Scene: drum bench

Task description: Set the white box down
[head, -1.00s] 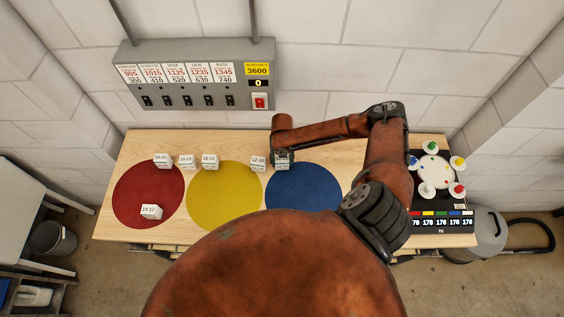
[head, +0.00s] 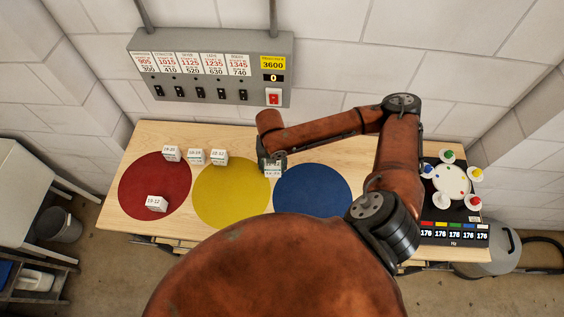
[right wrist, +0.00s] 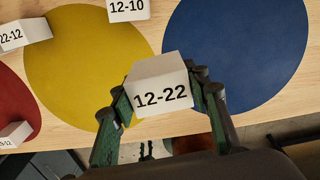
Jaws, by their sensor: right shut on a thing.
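My right gripper (right wrist: 162,105) is shut on a white box (right wrist: 160,85) marked 12-22, between its green-lined fingers in the right wrist view. The box appears held above the wooden table; its height is hard to tell. In the head view my right gripper (head: 270,163) points down near the gap between the yellow disc (head: 225,195) and the blue disc (head: 312,192). White at its tips may be the held box or its neighbour. Another white box, 12-10 (right wrist: 128,9), stands at the gap's back. My left gripper is not in view.
More white boxes stand along the back (head: 196,157), and one, 19-12 (head: 156,204), on the red disc (head: 140,182). A black device with a round dial (head: 450,182) sits at the right. A grey switch panel (head: 210,68) hangs on the wall. The blue disc is clear.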

